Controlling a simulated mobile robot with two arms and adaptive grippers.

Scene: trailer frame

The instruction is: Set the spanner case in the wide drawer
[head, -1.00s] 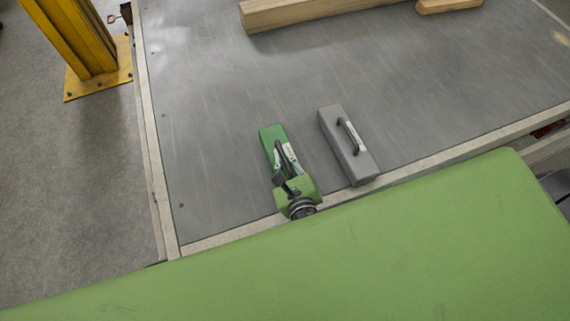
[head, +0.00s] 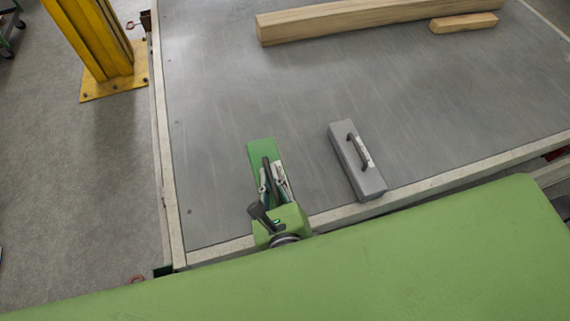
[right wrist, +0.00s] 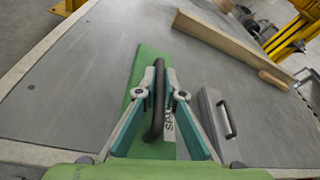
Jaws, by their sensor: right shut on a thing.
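The spanner case (head: 260,151) is a long green box with a dark handle and a white label. In the right wrist view the case (right wrist: 149,57) runs away from me, and its label shows the letters "SPA". My right gripper (head: 272,178) is over the case with its fingers shut on the handle; the fingers (right wrist: 158,93) close in from both sides. I cannot tell how far the case is above the grey deck. My left gripper is not in view. No drawer shows in either view.
A grey case (head: 345,148) with a dark handle lies on the deck (head: 215,110) to the right. A long wooden beam (head: 350,22) and a short block (head: 463,23) lie at the back. A yellow post (head: 92,45) stands off the left edge. The deck's middle is clear.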

